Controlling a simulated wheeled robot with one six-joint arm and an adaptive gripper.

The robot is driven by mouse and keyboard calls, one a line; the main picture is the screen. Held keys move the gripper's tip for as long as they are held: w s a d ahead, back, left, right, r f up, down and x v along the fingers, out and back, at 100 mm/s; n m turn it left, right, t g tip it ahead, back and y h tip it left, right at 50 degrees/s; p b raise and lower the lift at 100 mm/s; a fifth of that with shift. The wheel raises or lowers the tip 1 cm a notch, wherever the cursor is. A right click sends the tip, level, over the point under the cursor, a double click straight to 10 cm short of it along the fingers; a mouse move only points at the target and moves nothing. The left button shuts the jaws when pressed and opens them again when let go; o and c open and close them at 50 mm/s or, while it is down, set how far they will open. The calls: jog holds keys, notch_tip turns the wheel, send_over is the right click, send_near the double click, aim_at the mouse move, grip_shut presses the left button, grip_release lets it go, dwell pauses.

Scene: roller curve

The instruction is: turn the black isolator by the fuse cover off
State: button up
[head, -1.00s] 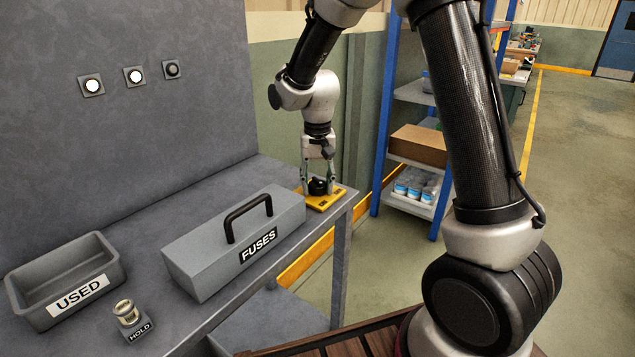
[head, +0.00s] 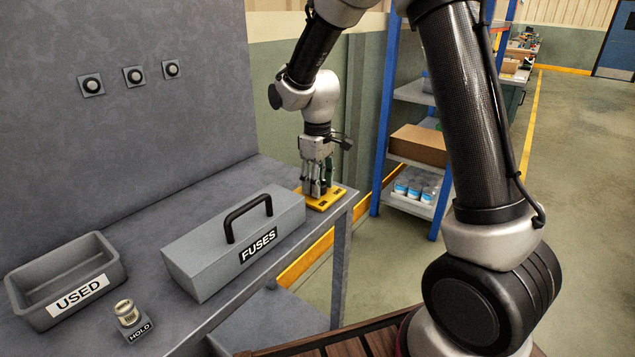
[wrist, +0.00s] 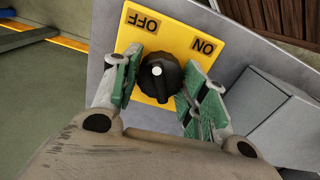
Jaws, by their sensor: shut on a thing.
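The black isolator knob (wrist: 161,79) sits on a yellow plate (wrist: 172,35) marked OFF and ON at the far end of the bench. Its white dot lies on the side toward the OFF label. My gripper (wrist: 160,77) is shut on the knob, with green-padded fingers on both sides. In the head view my gripper (head: 317,186) points down and mostly hides the knob over the yellow plate (head: 328,203). The grey fuse cover (head: 205,262), labelled FUSES, has a black handle and stands closed on the bench just left of the plate.
A grey USED tray (head: 118,270) and a small fuse in the HOLD block (head: 138,333) are at the front left. Three round wall lamps (head: 134,76) look unlit. A blue shelf (head: 384,120) stands behind the bench's right end.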

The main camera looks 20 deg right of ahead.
jog(key=shift+n, duration=1.6)
jog(key=o, duration=1)
jog(key=shift+o, duration=0.2)
notch_tip(320, 180, up, 12)
